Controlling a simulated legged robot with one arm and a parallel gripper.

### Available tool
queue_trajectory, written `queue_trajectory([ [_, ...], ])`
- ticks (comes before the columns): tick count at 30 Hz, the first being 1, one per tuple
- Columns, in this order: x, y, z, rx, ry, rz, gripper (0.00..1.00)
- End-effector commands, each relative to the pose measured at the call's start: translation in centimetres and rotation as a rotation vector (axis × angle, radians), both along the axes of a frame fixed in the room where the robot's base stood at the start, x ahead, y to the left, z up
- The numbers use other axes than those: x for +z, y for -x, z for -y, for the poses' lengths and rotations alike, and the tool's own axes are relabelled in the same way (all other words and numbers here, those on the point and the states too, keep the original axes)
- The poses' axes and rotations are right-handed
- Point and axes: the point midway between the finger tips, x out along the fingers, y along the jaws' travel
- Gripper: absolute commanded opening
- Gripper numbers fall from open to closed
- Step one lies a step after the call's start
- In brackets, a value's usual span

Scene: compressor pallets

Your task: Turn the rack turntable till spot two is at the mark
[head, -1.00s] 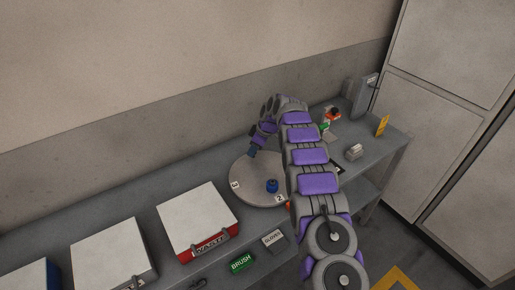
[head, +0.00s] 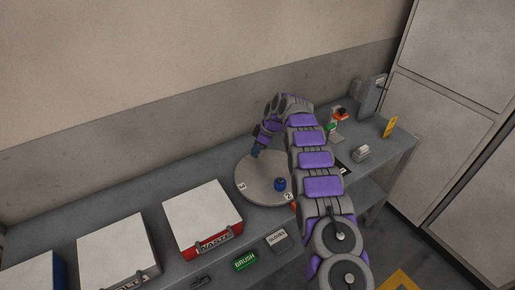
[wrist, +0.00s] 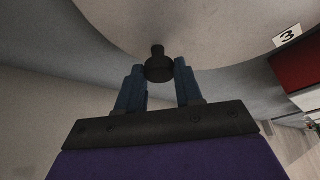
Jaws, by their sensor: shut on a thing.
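The grey round turntable (head: 251,190) lies on the bench and carries a label 3 (head: 242,186) at its left rim and a label 2 (head: 288,196) at its front right rim. A blue knobbed part (head: 280,184) stands on it near label 2. A small orange mark (head: 294,206) shows just beyond the rim by label 2, partly hidden by my arm. My gripper (head: 256,153) is at the turntable's back edge. In the wrist view, its blue fingers are either side of a dark knob (wrist: 158,67) on the turntable (wrist: 205,25), and label 3 (wrist: 287,36) shows right.
A white-lidded red waste box (head: 202,217) stands left of the turntable. A green brush label (head: 246,261) and gloves label (head: 277,239) are at the bench front. Small items, including a yellow stand (head: 390,126), are to the right. My arm hides the turntable's right side.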

Motion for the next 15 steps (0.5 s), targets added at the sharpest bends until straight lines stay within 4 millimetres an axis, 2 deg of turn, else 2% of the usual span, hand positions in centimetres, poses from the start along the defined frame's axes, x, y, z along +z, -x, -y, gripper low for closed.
queue_trajectory([
  [1,0.28,-0.15,-0.22,0.0,-0.003,0.008,0.37],
  [8,0.16,-0.06,-0.11,0.0,-0.002,0.004,0.59],
  [15,0.14,-0.02,-0.01,-0.001,0.0,0.002,0.59],
])
